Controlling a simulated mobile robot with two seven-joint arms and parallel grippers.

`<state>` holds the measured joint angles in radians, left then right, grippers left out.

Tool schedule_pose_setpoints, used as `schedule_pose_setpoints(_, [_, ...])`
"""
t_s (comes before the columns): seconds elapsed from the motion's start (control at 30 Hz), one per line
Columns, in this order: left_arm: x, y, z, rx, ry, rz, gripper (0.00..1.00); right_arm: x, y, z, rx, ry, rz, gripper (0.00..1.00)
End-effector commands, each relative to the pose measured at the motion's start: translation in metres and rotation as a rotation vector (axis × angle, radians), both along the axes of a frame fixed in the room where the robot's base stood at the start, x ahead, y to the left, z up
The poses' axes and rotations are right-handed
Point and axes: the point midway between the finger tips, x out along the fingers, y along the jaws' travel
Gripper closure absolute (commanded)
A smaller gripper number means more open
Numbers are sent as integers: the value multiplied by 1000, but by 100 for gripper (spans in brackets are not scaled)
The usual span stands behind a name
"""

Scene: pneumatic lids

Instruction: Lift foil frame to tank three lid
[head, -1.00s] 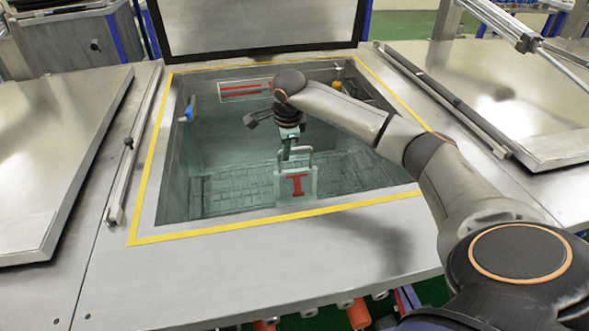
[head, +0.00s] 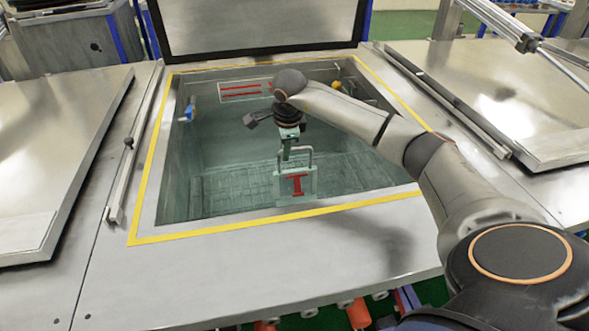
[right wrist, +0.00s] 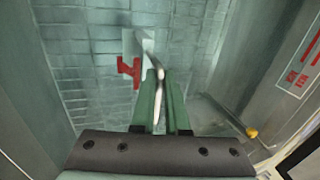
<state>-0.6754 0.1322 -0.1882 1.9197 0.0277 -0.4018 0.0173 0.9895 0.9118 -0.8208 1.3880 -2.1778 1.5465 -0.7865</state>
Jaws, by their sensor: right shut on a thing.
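The foil frame (head: 309,186), a pale plate with a red mark and a looped handle, hangs inside the open tank, near its front wall. My right gripper (head: 284,163) reaches down into the tank and is shut on the frame's handle. In the right wrist view, the green fingers (right wrist: 161,108) close around the pale handle bar, with the plate (right wrist: 143,50) and its red mark beyond them. A dark-edged lid (head: 255,25) stands upright behind the tank. I cannot tell which lid is tank three's. My left gripper is not in view.
The tank's metal rim (head: 146,212) has a yellow border line. Flat metal lids lie to the left (head: 60,150) and right (head: 510,100). A red-striped sign (head: 240,90) is on the back wall. A blue fitting (head: 188,110) sits on the left wall.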

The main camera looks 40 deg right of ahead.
Motion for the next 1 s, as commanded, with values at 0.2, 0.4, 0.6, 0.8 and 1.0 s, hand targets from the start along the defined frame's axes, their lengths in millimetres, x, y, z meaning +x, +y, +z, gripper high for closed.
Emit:
schedule_pose_setpoints(0.2, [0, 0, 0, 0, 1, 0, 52, 0, -1, 1, -2, 1, -1, 100])
schedule_pose_setpoints(0.4, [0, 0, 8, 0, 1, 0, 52, 0, -1, 10, -2, 0, -1, 100])
schedule_pose_setpoints(0.6, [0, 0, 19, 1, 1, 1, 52, 0, -1, 23, -2, -1, 0, 100])
schedule_pose_setpoints(0.8, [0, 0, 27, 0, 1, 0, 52, 0, 0, 32, -1, -2, 0, 100])
schedule_pose_setpoints(1.0, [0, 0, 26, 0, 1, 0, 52, 0, 0, 31, 0, -1, 0, 100])
